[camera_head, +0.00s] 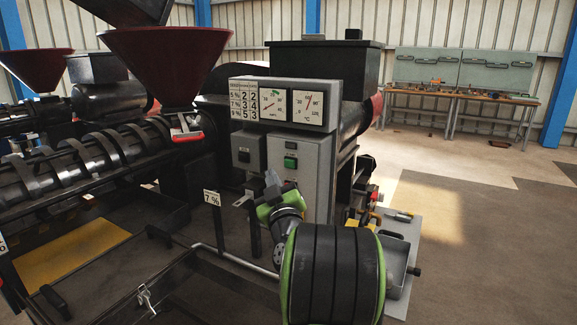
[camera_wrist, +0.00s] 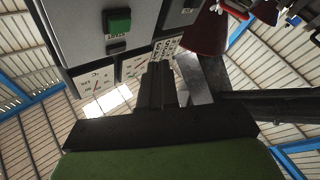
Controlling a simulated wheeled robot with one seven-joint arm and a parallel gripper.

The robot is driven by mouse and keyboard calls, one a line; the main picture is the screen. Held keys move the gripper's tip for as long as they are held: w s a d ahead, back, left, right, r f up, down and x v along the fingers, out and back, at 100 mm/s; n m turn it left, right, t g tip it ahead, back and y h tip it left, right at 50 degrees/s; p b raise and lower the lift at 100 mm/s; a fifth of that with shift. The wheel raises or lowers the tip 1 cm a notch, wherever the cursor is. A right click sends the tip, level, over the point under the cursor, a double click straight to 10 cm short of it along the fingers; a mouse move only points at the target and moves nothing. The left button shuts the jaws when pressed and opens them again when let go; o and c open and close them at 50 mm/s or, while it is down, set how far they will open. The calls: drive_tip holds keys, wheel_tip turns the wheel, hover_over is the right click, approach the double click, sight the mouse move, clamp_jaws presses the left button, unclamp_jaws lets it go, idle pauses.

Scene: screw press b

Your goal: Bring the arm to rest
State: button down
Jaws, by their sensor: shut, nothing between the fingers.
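My gripper (camera_wrist: 158,84) shows in the wrist view with its dark fingers together and nothing between them. In the head view my gripper (camera_head: 272,181) is raised in front of the grey control box, partly hidden by my green and black arm. The control box (camera_head: 304,160) has a green button and two dials; its green button (camera_wrist: 118,21) also shows in the wrist view. I cannot tell the exact gap between the fingers and the box.
The screw press (camera_head: 80,165) with its red funnel (camera_head: 165,60) stands at the left. A small "7 %" sign (camera_head: 212,198) stands left of my arm. A grey tray table (camera_head: 400,235) stands right of it. A workbench (camera_head: 455,95) is far back. Open floor lies at the right.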

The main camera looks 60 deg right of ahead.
idle(0.3)
drive_tip(key=w+a+n+g+y+p, duration=0.1)
drive_tip(key=w+a+n+y+p, duration=0.15)
drive_tip(key=a+y, duration=0.75)
drive_tip(key=w+a+n+g+y+p, duration=0.2)
drive_tip(key=a+n+y+p, duration=0.1)
drive_tip(key=a, duration=1.6)
drive_tip(key=s+a+f+m+g+p, duration=0.1)
drive_tip(key=s+a+f+g+p, duration=0.1)
drive_tip(key=s, duration=0.8)
drive_tip(key=s+a+f+m+g+y+p, duration=0.1)
drive_tip(key=s+a+f+g, duration=0.2)
drive_tip(key=s, duration=0.7)
drive_tip(key=a+g, duration=0.2)
drive_tip(key=a, duration=0.2)
drive_tip(key=shift+s+f+m+p, duration=0.25)
drive_tip(key=shift+f+m+p, duration=0.05)
drive_tip(key=shift+m+p, duration=0.1)
drive_tip(key=shift+a, duration=0.1)
